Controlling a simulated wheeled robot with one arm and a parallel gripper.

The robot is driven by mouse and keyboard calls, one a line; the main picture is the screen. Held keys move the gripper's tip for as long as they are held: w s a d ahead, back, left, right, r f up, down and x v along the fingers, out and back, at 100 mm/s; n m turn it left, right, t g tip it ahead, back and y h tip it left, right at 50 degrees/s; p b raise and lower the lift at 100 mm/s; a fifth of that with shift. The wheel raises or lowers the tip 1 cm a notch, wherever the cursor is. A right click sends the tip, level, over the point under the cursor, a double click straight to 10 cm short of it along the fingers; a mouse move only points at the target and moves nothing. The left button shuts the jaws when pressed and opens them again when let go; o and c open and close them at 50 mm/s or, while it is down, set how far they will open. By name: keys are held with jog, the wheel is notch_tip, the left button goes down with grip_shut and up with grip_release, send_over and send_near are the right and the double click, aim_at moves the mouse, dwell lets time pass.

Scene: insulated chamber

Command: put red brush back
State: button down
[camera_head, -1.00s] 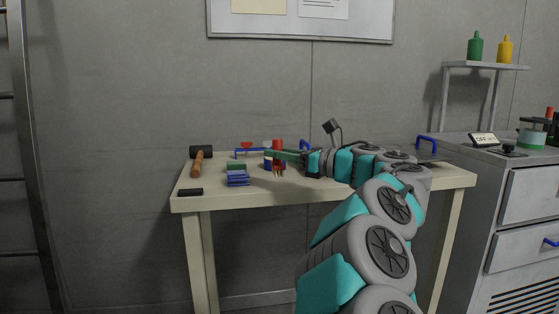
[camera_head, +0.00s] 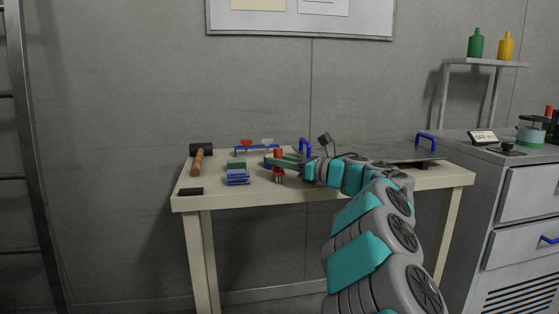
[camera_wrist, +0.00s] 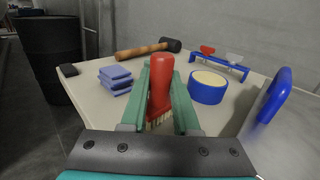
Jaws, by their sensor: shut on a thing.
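The red brush (camera_wrist: 160,85) stands upright between the green fingers of my gripper (camera_wrist: 160,98), bristles down, in the wrist view. My gripper is shut on it. In the head view the brush (camera_head: 279,170) is over the table (camera_head: 330,196), in front of the blue roll. I cannot tell whether its bristles touch the tabletop. A blue rack (camera_wrist: 222,65) with a red piece and a pale piece on it stands at the back of the table; it also shows in the head view (camera_head: 257,149).
Near the brush are a stack of blue pads (camera_wrist: 115,80) and a blue roll with a pale face (camera_wrist: 208,87). A mallet (camera_head: 198,160) and a black block (camera_head: 190,191) lie at the left. A grey plate with blue handles (camera_head: 385,152) is at the right.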

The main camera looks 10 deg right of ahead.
jog(key=shift+f, duration=0.2)
jog(key=c, duration=0.7)
grip_release()
jog(key=shift+o, duration=0.2)
jog(key=shift+r, duration=0.2)
jog(key=b+v, duration=0.1)
jog(key=v, duration=1.1)
jog(key=shift+b, duration=0.4)
